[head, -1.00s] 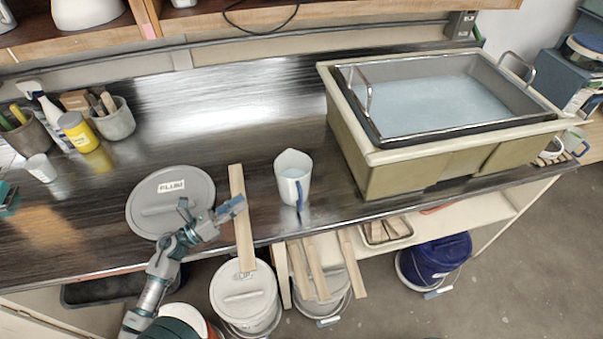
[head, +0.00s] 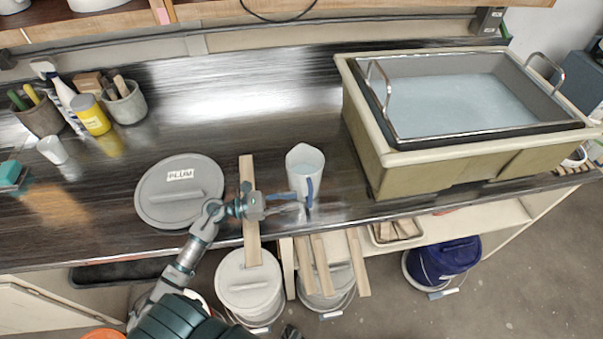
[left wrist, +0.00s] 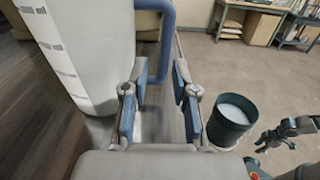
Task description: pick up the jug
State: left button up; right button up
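The jug (head: 302,166) is white with a blue handle (head: 309,192) and stands upright near the counter's front edge. In the left wrist view the jug's marked side (left wrist: 70,50) fills the left, and its handle (left wrist: 168,35) is just beyond the fingers. My left gripper (head: 288,199) is low, at the left front of the jug.
A wooden strip (head: 248,210) lies under my left wrist, beside the grey PLUM lid (head: 165,212). A large basin (head: 365,150) of pale liquid stands right of the jug. Lidded buckets (head: 250,290) stand below the counter edge. An open bucket (left wrist: 230,118) is on the floor.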

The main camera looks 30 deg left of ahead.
aim_at(311, 193)
pick_arm(q)
jog(key=shift+w+d, duration=0.3)
jog(key=shift+d, duration=0.1)
jog(key=x, duration=0.2)
jog(key=p+x, duration=0.1)
jog(key=x, duration=0.1)
jog(key=s+x, duration=0.1)
jog(key=x, duration=0.1)
jog(key=shift+d, duration=0.3)
jog(key=shift+a, duration=0.6)
grip_shut()
jog(key=shift+a+f, duration=0.15)
jog(key=shift+a, duration=0.2)
jog(key=shift+d+r, duration=0.2)
jog(key=shift+d, duration=0.4)
jog(key=shift+r, duration=0.45)
notch_tip(311, 193, up, 3)
jog(key=shift+s+a+f, duration=0.1)
jog(key=shift+a+f, duration=0.05)
jog(key=shift+f, duration=0.05)
jog(key=s+d+r+p, duration=0.1)
jog(key=s+d, duration=0.9)
jog(key=s, duration=0.2)
jog(key=shift+r, duration=0.25)
pick_arm(e)
jog(key=s+d+f, duration=0.1)
jog(key=s+f, duration=0.1)
jog(key=s, duration=0.4)
jog(key=shift+d, duration=0.3)
